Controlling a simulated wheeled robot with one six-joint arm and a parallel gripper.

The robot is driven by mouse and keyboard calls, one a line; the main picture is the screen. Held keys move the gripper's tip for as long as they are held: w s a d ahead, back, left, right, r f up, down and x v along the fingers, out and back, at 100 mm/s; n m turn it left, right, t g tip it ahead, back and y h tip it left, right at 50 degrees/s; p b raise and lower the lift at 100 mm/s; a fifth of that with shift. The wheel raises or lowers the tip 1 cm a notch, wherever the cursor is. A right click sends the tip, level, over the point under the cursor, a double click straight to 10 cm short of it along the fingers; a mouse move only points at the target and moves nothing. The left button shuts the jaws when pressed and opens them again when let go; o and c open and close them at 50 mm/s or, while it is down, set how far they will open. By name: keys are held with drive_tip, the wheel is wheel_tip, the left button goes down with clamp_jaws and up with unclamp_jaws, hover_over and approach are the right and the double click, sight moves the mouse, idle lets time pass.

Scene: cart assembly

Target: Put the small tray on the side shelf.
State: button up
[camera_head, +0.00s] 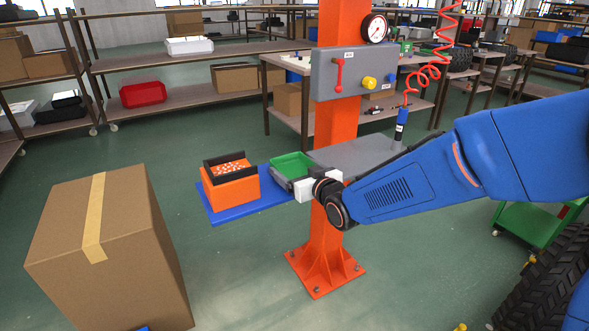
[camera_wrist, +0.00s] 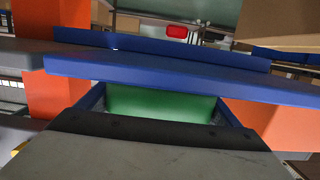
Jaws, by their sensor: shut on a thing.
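The small green tray (camera_head: 292,166) is at the end of my gripper (camera_head: 287,184), just left of the orange post. My gripper is shut on the tray's near side. In the head view the tray overlaps the right part of the blue shelf (camera_head: 215,214); I cannot tell whether it touches it. In the wrist view the green tray (camera_wrist: 160,104) shows beyond my gripper's dark edge, close to the blue shelf's edge (camera_wrist: 160,72). The contact between fingers and tray is mostly hidden.
An orange bin (camera_head: 232,190) with a dark rim and small pale parts stands on the blue shelf. A grey shelf (camera_head: 350,155) is right of the orange post (camera_head: 338,215). A large cardboard box (camera_head: 125,240) stands at the front left. A green cart (camera_head: 530,223) is at the right.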

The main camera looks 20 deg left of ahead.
drive_tip(key=shift+f, duration=0.15)
drive_tip(key=o, duration=1)
drive_tip(key=shift+s+d+r, duration=0.3)
drive_tip(key=shift+d, duration=0.05)
drive_tip(key=v, duration=1.1)
drive_tip(key=shift+s+f, duration=0.1)
